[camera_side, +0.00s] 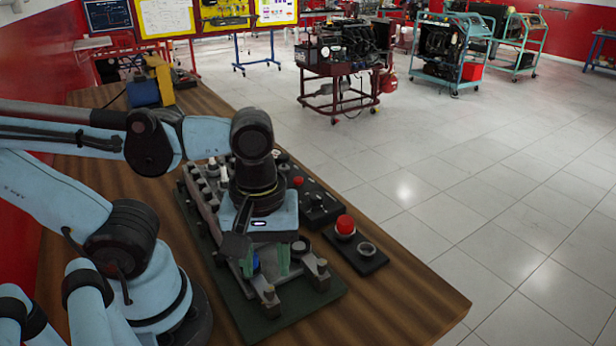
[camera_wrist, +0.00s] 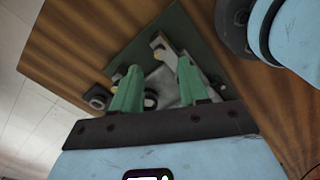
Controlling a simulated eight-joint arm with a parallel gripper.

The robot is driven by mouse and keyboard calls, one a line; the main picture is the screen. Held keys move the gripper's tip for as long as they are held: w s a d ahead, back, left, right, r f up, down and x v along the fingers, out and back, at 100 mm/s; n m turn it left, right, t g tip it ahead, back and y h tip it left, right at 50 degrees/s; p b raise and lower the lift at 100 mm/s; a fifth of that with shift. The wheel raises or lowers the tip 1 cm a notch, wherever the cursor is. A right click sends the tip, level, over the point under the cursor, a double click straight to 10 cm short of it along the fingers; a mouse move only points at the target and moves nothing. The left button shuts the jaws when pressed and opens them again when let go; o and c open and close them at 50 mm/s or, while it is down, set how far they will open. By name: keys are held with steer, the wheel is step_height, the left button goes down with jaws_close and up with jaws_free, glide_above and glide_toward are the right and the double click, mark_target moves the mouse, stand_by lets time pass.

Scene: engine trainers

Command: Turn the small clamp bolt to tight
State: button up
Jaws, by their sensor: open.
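My gripper (camera_side: 267,263) points down over the near end of a fixture on the bench, its two green fingers apart. In the wrist view the open fingers (camera_wrist: 159,68) have a pale metal part (camera_wrist: 162,83) beyond and between them. The fixture's dark green base plate (camera_side: 328,291) carries small clamps at its near end. One clamp with a bolt (camera_side: 270,293) stands to the left, and another clamp with a bolt (camera_side: 321,267) stands to the right. I cannot tell which one is the small clamp bolt or how tight it is. Nothing is seen held.
A red button (camera_side: 345,224) and a ring-shaped part (camera_side: 366,249) sit on a dark plate right of the fixture. A black control box (camera_side: 313,205) lies behind. The wooden bench (camera_side: 410,300) is clear at its near right corner. A blue and yellow machine (camera_side: 150,85) stands at the back.

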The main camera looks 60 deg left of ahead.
mark_target(269, 288)
steer(key=shift+f, duration=2.55)
steer(key=shift+c, duration=0.4)
jaws_close()
